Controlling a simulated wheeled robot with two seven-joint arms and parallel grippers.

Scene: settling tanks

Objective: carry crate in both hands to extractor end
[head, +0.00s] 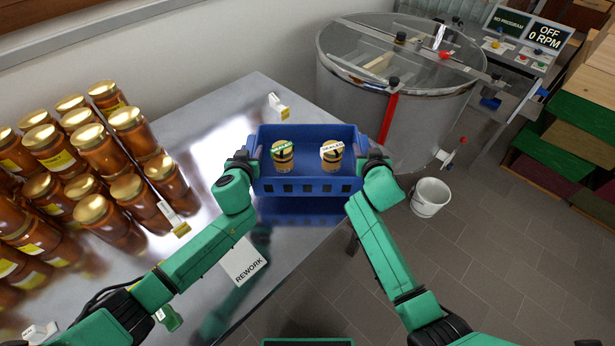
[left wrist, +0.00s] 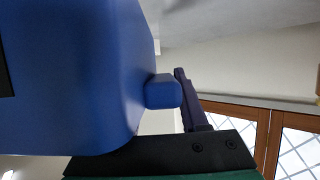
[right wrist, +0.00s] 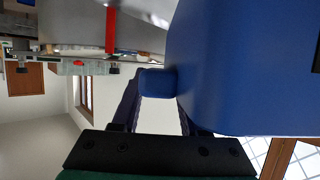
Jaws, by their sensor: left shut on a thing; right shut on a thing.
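A blue crate (head: 306,184) is held between my two grippers over the right part of the steel table. Two gold-lidded jars, the left one (head: 283,157) and the right one (head: 331,157), stand inside it. My left gripper (head: 248,165) is shut on the crate's left end; the left wrist view shows the crate's blue side and lug (left wrist: 163,92) close up. My right gripper (head: 366,167) is shut on the right end, with a blue lug (right wrist: 157,82) between its fingers in the right wrist view. The extractor (head: 350,98) is a large steel drum with a clear lid, behind and to the right.
Many amber jars (head: 80,165) with gold lids stand on the table (head: 190,125) at left. A REWORK card (head: 245,260) lies near the front edge. A white bucket (head: 430,196) stands on the floor at right. Stacked coloured boxes (head: 575,125) and a control panel (head: 527,45) are far right.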

